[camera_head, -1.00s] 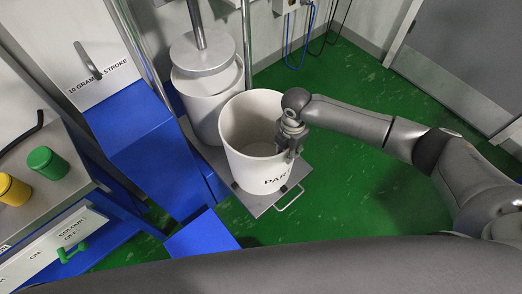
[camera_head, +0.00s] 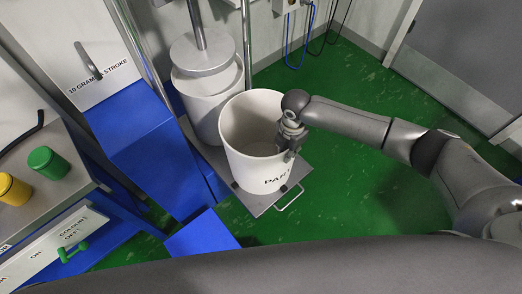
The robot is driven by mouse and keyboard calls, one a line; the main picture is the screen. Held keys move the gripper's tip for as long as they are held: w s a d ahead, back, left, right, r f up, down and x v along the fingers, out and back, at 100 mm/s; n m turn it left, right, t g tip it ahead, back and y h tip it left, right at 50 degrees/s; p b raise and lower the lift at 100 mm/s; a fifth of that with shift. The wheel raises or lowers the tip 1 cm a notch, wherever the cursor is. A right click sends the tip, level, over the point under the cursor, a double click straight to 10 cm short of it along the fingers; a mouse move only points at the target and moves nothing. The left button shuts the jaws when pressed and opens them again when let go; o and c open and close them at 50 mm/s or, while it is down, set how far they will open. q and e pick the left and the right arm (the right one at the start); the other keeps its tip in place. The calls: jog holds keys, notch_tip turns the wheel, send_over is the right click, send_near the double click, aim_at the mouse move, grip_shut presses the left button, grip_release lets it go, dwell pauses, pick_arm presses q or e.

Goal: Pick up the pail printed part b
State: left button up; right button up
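The white pail (camera_head: 245,165) stands upright on a grey metal platform (camera_head: 262,204). Its printed label starts with "PAR"; the rest is hidden behind my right gripper. My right gripper (camera_head: 289,153) points down at the pail's right rim, in front of the printed side. Its fingers are small and partly merge with the rim, so I cannot tell whether they are closed on it. The pail looks empty inside. My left gripper is not in view.
A white drum (camera_head: 205,105) with a metal shaft stands right behind the pail. A blue chute (camera_head: 150,145) lies to the left, under a panel reading "10 GRAMS STROKE". Green floor (camera_head: 360,200) is clear to the right.

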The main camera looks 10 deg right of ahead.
grip_shut()
jog(key=shift+w+a+r, duration=0.1)
jog(key=shift+w+r, duration=0.05)
dwell(0.4)
